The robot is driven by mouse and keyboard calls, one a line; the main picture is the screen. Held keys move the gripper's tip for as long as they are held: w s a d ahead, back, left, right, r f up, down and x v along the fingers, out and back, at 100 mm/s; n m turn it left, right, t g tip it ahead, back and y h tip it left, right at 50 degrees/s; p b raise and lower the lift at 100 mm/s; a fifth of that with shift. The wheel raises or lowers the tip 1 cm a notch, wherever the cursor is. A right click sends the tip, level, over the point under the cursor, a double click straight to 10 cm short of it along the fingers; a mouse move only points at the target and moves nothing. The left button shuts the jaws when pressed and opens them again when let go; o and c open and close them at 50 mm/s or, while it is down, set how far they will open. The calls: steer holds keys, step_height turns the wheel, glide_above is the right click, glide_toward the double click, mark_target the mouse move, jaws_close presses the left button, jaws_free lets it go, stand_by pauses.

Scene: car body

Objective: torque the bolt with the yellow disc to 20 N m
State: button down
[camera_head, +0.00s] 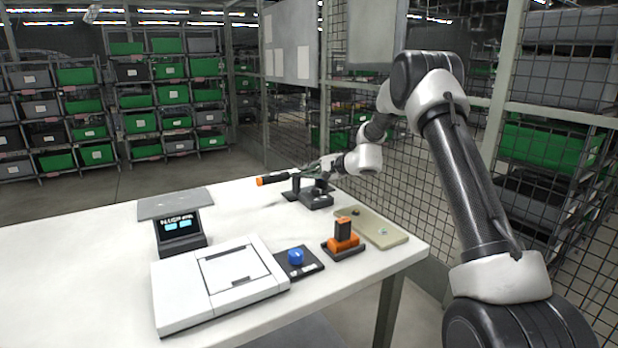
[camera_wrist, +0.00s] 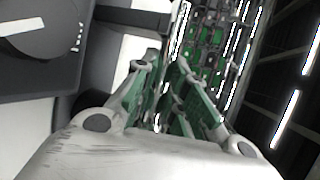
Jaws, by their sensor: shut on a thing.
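A long tool with a black handle and an orange end, which looks like a torque wrench (camera_head: 274,180), lies level above the far right part of the table. My gripper (camera_head: 326,166) is at its right end and shut on it. In the wrist view the green-padded fingers of my gripper (camera_wrist: 165,75) show beside a dark bar (camera_wrist: 130,20); the exact contact is hard to see. I cannot make out a bolt or a yellow disc in either view.
On the white table (camera_head: 90,270) are a small display box (camera_head: 178,232), a white case (camera_head: 215,288), a blue knob on a black base (camera_head: 296,257), an orange-and-black tool (camera_head: 343,237), a tan tray (camera_head: 385,232) and a black stand (camera_head: 316,200) below my gripper. Mesh fencing stands behind.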

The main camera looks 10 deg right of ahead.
steer(key=shift+r, duration=0.1)
step_height(320, 180, up, 10)
steer(key=shift+f, duration=0.1)
stand_by(0.3)
